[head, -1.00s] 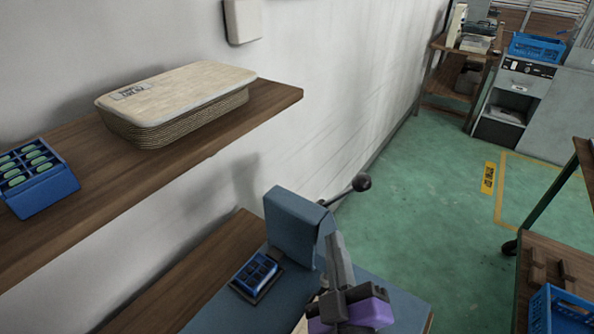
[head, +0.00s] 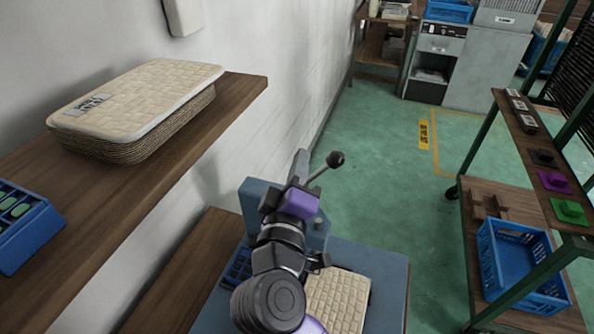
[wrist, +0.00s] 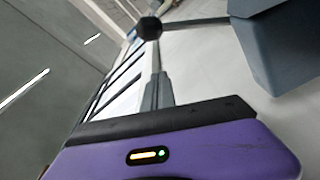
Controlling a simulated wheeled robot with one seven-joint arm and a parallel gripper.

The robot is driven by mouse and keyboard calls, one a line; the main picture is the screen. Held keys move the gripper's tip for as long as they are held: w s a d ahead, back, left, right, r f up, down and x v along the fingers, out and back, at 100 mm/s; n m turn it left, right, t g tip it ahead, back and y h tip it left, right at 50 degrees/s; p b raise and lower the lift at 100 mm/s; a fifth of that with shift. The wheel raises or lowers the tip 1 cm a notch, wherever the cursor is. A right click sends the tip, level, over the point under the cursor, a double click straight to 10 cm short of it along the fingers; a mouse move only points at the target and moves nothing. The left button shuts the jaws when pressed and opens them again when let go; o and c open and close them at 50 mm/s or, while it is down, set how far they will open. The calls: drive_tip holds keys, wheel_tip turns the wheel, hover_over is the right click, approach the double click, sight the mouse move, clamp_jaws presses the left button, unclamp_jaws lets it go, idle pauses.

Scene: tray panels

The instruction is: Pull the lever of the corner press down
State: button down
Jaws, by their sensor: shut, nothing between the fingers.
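The corner press (head: 259,194) is a blue block on a blue-grey bench plate. Its lever, a grey rod with a black ball knob (head: 335,159), slants up and right from the press head. My gripper (head: 300,160) is shut and empty, its purple body over the press and its fingers pointing up, left of the knob in the head view. In the wrist view the shut fingers (wrist: 157,85) point towards the black knob (wrist: 150,28), and the press block (wrist: 285,40) is at upper right. I cannot tell whether fingers and lever touch. My arm hides much of the press front.
A tan quilted panel (head: 338,297) lies on the bench plate. A small blue tray (head: 237,265) is partly hidden by my arm. A wooden wall shelf (head: 215,125) holds stacked panels (head: 140,100). A rack with a blue crate (head: 515,262) stands right; green floor (head: 390,205) lies between.

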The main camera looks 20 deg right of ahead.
sight(330, 161)
drive_tip(key=shift+w+d+f+p, duration=0.25)
drive_tip(key=shift+w+d+p, duration=0.05)
drive_tip(key=shift+d, duration=0.5)
drive_tip(key=shift+w+d+f+p, duration=0.25)
drive_tip(key=shift+w+d+p, duration=0.1)
drive_tip(key=shift+d, duration=0.5)
drive_tip(key=shift+w+d+f+p, duration=0.25)
drive_tip(key=shift+w+d, duration=0.05)
drive_tip(key=shift+d, duration=0.5)
drive_tip(key=s+d+f+m+b, duration=0.1)
drive_tip(key=b, duration=0.2)
drive_tip(key=shift+d+f+m+b, duration=0.1)
drive_tip(key=shift+d+m+b, duration=0.05)
drive_tip(key=shift+m+b, duration=0.2)
drive_tip(key=shift+r, duration=0.2)
